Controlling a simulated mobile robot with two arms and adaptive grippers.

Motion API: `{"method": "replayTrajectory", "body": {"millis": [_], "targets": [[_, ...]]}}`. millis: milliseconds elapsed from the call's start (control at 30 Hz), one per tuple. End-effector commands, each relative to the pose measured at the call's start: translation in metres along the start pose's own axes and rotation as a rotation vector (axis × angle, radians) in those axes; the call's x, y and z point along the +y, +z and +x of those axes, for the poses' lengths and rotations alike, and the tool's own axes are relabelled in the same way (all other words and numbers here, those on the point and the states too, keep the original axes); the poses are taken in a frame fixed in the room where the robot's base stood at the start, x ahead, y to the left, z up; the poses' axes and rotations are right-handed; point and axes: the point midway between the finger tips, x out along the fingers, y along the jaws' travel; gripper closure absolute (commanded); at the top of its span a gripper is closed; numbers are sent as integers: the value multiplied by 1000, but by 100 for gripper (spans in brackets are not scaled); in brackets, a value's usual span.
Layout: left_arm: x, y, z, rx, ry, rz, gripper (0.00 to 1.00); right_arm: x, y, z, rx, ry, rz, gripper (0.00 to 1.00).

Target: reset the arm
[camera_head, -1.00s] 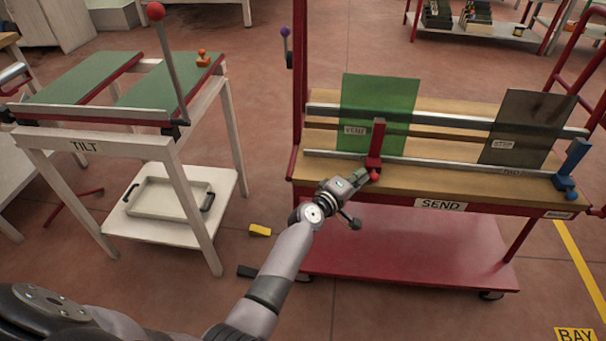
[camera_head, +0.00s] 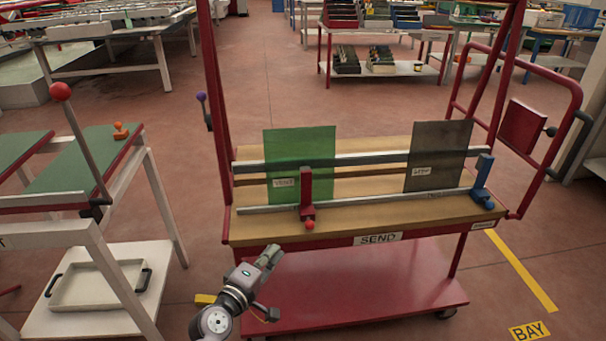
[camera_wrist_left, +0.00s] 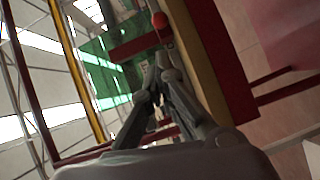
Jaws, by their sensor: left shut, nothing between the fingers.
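My left gripper (camera_head: 270,256) is in the lower middle of the head view, in front of the red SEND cart's (camera_head: 360,290) front edge and below the red clamp (camera_head: 307,200). Its fingers are shut and hold nothing. The left wrist view shows the closed fingers (camera_wrist_left: 165,65) pointing toward the cart's edge, with a red knob (camera_wrist_left: 160,22) beyond them. My right gripper does not show.
A green glass sheet (camera_head: 300,160) and a dark sheet (camera_head: 438,155) stand on the cart rack. A blue clamp (camera_head: 482,185) is at its right end. The tilt table (camera_head: 75,170) with a red-knobbed lever (camera_head: 60,92) stands at left.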

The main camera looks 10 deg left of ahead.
Motion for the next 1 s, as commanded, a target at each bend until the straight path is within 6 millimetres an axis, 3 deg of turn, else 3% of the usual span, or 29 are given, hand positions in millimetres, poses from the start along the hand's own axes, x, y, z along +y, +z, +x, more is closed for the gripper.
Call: {"method": "replayTrajectory", "body": {"millis": [67, 167, 267, 367, 500, 700, 933, 1000], "targets": [[-6, 2, -1, -6, -15, 14, 100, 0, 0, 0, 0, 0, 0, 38], [-34, 14, -6, -39, -83, 84, 100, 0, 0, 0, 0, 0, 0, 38], [-88, 35, -20, -111, -212, 222, 100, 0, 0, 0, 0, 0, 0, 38], [-154, 59, -49, -219, -369, 400, 100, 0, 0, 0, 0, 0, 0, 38], [-242, 86, -105, -402, -573, 644, 100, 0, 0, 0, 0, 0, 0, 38], [-331, 105, -193, -661, -789, 924, 100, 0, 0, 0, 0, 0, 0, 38], [-394, 108, -288, -936, -959, 1164, 100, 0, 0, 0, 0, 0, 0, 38], [-389, 108, -299, -952, -966, 1171, 100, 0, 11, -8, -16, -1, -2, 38]]}}
